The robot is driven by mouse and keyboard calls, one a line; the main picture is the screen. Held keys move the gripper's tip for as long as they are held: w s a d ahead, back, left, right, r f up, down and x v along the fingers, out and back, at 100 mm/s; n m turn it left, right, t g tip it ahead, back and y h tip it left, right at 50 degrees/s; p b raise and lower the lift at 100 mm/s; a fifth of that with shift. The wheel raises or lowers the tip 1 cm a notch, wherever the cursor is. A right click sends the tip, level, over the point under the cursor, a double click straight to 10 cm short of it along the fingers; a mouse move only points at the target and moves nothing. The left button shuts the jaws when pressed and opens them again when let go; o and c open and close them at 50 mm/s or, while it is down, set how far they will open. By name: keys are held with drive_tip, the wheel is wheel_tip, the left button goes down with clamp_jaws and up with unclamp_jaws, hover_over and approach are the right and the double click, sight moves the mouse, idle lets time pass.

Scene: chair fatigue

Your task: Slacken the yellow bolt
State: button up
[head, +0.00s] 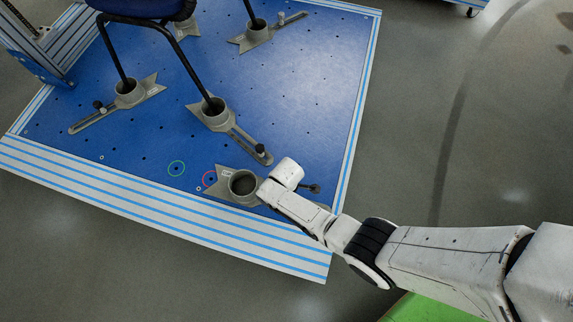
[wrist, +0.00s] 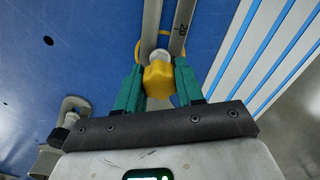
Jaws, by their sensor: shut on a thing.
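The yellow bolt (wrist: 159,84) shows in the wrist view at the end of a slotted grey bar (wrist: 150,22), with a pale collar just beyond its head. My gripper (wrist: 158,76) has its two teal fingers on either side of the bolt's head and is shut on it. In the head view an empty grey foot holder (head: 222,178) with a round cup lies near the front corner of the blue plate (head: 310,95). My white wrist covers part of the holder there, and the bolt and fingertips are hidden.
A dark-framed chair (head: 165,60) stands with its legs in other grey holders (head: 205,115). Grey floor (head: 480,130) is open at right.

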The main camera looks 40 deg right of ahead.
drive_tip(key=n, duration=0.4)
drive_tip(key=o, duration=1.1)
drive_tip(key=shift+c, duration=0.2)
drive_tip(key=m, duration=0.4)
drive_tip(key=m, duration=0.4)
